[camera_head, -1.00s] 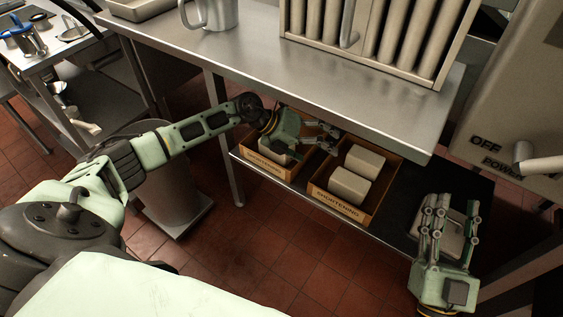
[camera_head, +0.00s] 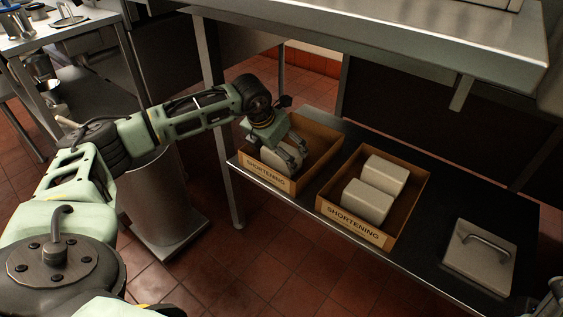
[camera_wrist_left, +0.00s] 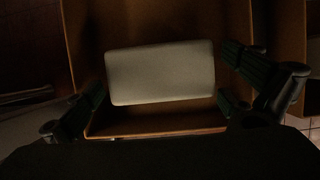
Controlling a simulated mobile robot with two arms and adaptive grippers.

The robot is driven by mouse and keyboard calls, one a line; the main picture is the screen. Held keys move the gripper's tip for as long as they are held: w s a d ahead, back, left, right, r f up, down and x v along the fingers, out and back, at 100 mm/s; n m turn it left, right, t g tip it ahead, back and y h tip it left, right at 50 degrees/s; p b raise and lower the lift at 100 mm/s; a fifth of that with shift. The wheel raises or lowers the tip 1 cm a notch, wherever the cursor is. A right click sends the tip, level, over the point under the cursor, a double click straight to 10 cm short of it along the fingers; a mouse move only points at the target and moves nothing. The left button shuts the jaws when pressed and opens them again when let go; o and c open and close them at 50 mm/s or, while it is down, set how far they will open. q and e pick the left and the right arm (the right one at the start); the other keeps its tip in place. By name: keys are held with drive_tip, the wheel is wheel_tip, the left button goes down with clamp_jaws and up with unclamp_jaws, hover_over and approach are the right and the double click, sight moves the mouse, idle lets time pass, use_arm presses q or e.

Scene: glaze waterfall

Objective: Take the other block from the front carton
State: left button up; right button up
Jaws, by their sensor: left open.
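Two brown cartons labelled SHORTENING stand on the dark lower shelf. The left carton (camera_head: 270,176) holds a pale block (camera_head: 270,156), partly hidden by my left gripper (camera_head: 291,155). That gripper reaches down into the carton, open, with its fingers around the block. In the left wrist view the block (camera_wrist_left: 160,72) lies between the spread fingers, with a carton wall below it; I cannot tell whether they touch it. The right carton (camera_head: 354,228) holds two pale blocks (camera_head: 367,201) (camera_head: 385,173). Only a bit of my right gripper (camera_head: 551,298) shows at the lower right corner.
A flat metal lid with a handle (camera_head: 481,257) lies on the lower shelf (camera_head: 425,247) at the right. The steel counter (camera_head: 400,40) overhangs the shelf. A grey bin (camera_head: 155,205) stands left of the table leg. The tiled floor in front is clear.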

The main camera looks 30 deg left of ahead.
use_arm(q)
drive_tip(key=x, duration=0.3)
drive_tip(key=shift+b, duration=0.4)
drive_tip(key=shift+r, duration=0.1)
drive_tip(key=shift+c, duration=0.5)
drive_tip(key=c, duration=1.3)
